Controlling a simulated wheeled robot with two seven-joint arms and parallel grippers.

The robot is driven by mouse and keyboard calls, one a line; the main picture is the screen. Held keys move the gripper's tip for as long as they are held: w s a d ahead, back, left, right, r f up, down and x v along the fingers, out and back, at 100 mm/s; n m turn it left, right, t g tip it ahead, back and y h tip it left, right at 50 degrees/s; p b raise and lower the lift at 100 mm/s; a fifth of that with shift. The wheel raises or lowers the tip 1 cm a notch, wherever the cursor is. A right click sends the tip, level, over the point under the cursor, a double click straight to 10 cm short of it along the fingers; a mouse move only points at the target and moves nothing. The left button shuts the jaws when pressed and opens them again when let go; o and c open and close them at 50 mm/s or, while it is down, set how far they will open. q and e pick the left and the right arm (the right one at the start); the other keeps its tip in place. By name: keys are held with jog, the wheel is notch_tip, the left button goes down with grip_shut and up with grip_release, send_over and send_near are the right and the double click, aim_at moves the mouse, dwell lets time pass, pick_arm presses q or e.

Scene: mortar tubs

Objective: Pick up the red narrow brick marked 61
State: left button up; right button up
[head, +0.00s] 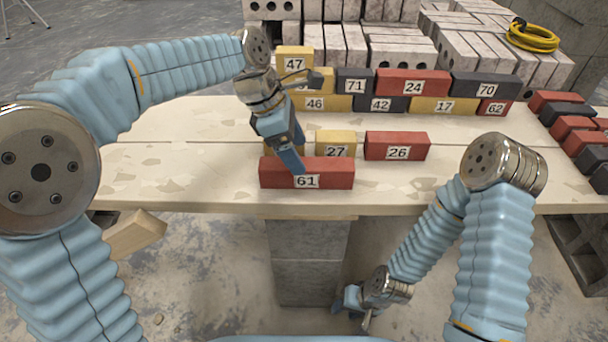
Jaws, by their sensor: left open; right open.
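The red narrow brick marked 61 (334,174) lies lengthwise near the front edge of the wooden plank table, its number facing me. My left gripper (292,165) is open and points down at the brick's left half. One blue finger reaches down in front of the brick's top, beside the label; the other finger is hard to make out, so I cannot tell whether it touches. My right gripper (352,305) is open, low in front of the table near the block support, and holds nothing.
Yellow brick 27 (336,141) and red brick 26 (397,146) lie just behind. Another yellow brick is mostly hidden by my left gripper. Red and dark bricks (574,128) are stacked at right. The plank's right front is clear.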

aim_at(307, 163)
pick_arm(q)
jog(key=x, duration=0.7)
jog(key=shift+s+d+r, duration=0.1)
jog(key=shift+s+d, duration=0.05)
grip_shut()
jog(key=shift+r, duration=0.1)
